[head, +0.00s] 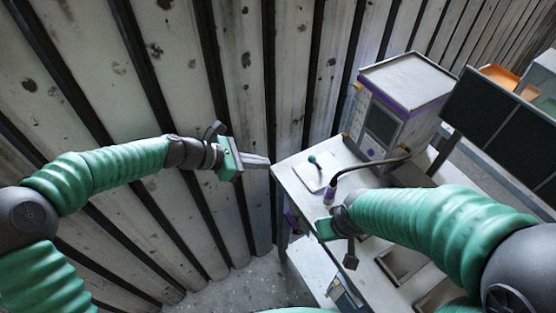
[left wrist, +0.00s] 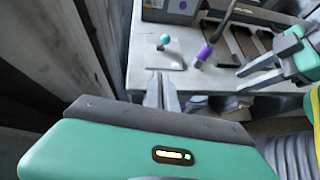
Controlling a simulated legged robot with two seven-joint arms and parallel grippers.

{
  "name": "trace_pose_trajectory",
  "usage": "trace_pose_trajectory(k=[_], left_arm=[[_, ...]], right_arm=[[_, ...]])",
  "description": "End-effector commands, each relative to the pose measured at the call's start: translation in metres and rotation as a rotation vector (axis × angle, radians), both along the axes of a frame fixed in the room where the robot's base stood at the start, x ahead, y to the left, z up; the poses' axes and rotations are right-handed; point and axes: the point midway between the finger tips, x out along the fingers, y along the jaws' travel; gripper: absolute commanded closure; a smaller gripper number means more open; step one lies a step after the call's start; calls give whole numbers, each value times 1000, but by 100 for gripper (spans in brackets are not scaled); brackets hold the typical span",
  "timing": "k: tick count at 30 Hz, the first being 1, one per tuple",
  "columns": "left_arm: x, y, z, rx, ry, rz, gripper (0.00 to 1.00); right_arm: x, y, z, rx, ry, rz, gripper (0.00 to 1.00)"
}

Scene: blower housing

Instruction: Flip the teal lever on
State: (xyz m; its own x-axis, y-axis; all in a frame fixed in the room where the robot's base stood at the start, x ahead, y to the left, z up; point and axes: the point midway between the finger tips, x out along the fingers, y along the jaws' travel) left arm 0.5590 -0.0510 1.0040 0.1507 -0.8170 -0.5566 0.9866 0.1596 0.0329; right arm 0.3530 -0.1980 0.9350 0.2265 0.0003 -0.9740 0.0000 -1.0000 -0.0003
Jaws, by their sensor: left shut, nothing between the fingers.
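The teal lever (head: 313,159) has a round knob on a short stem and stands on a pale square plate (head: 309,179) on the workbench. In the left wrist view the teal lever (left wrist: 165,39) is beyond my fingertips, its stem leaning slightly. My left gripper (head: 266,161) is shut and empty, left of the bench edge and apart from the lever. Its fingers (left wrist: 161,92) point towards the plate in the left wrist view. My right gripper (left wrist: 238,81) is to the right of the lever; its two fingers look apart, with nothing visible between them.
A purple-collared handle with a dark cable (head: 330,192) stands close to the right of the lever. A box-shaped unit (head: 408,85) with purple trim stands behind it. Dark panels and an orange bin (head: 501,76) are at the right. A corrugated wall (head: 180,70) runs behind my left arm.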

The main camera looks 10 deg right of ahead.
Motion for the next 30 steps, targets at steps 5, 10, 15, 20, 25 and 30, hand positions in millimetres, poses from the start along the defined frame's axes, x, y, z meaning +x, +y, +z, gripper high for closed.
trace_pose_trajectory(k=[5,10,15,20,25,30], left_arm=[[4,-31,-21,0,1,-5,100],[10,-61,-42,0,1,-4,100],[15,-91,-43,2,-4,-3,100],[17,-107,-41,4,-4,-3,100],[19,-110,-41,3,-2,0,100],[19,-109,-41,3,-2,0,100]], right_arm=[[0,0,-1,0,0,0,64],[0,0,-1,0,0,0,64],[0,0,3,0,0,0,64],[0,0,5,0,0,0,64],[0,0,5,0,0,0,64],[0,0,5,0,0,0,64]])
